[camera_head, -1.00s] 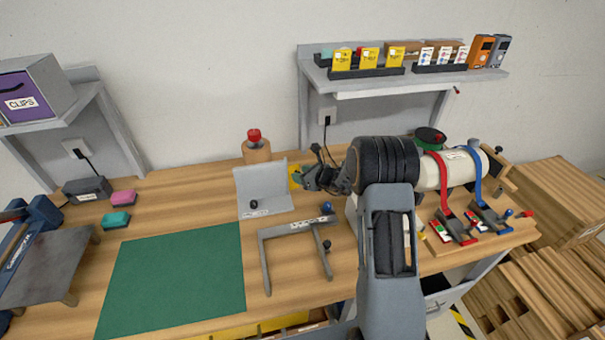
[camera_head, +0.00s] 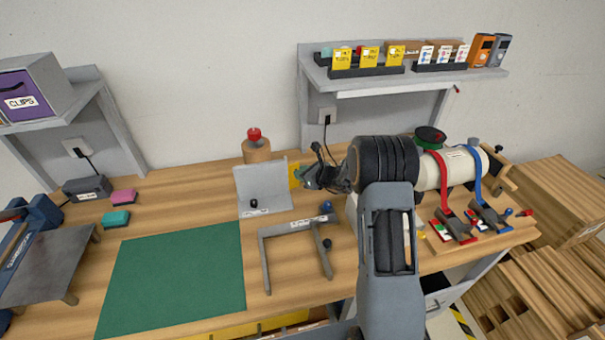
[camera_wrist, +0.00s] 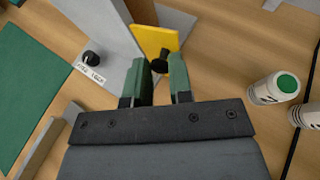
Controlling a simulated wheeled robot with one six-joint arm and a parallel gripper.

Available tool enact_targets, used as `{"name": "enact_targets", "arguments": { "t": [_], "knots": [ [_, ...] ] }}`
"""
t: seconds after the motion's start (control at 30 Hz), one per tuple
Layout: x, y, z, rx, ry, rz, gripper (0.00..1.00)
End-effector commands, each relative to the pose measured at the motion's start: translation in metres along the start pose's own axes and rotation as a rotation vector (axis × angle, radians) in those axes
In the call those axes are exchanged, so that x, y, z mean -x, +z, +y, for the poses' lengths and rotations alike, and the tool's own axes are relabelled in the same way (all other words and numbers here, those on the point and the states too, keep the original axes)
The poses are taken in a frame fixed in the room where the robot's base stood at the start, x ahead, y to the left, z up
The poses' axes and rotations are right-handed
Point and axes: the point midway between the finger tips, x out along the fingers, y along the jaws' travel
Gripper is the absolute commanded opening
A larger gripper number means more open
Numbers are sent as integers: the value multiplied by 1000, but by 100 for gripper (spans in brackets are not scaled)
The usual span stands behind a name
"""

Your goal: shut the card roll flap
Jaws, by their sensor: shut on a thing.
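A yellow plate (camera_wrist: 158,38), which I take to be the flap, stands beside a grey angled bracket (camera_wrist: 106,32) in the wrist view. A black knob (camera_wrist: 160,62) is on its near side. My gripper (camera_wrist: 162,68) has its green fingers on either side of this knob and is shut on it; the fingertips partly hide the contact. In the head view the yellow plate (camera_head: 294,175) is a small patch right of the bracket (camera_head: 262,188), and my gripper (camera_head: 312,178) reaches it from the right. The flap's hinge and exact angle cannot be made out.
A second black knob (camera_wrist: 92,58) sits by a label on the bracket. White containers (camera_wrist: 274,88) stand right of my gripper. A grey frame (camera_head: 297,226) lies in front, a green mat (camera_head: 175,275) to the left. A strapped white roll (camera_head: 465,166) is at right.

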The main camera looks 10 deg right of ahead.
Motion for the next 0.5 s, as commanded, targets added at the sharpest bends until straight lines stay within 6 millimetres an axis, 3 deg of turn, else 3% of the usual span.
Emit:
{"name": "enact_targets", "arguments": {
  "t": [0.5],
  "knots": [
    [-12,3,-18,150,350,-7,0]
  ]
}}
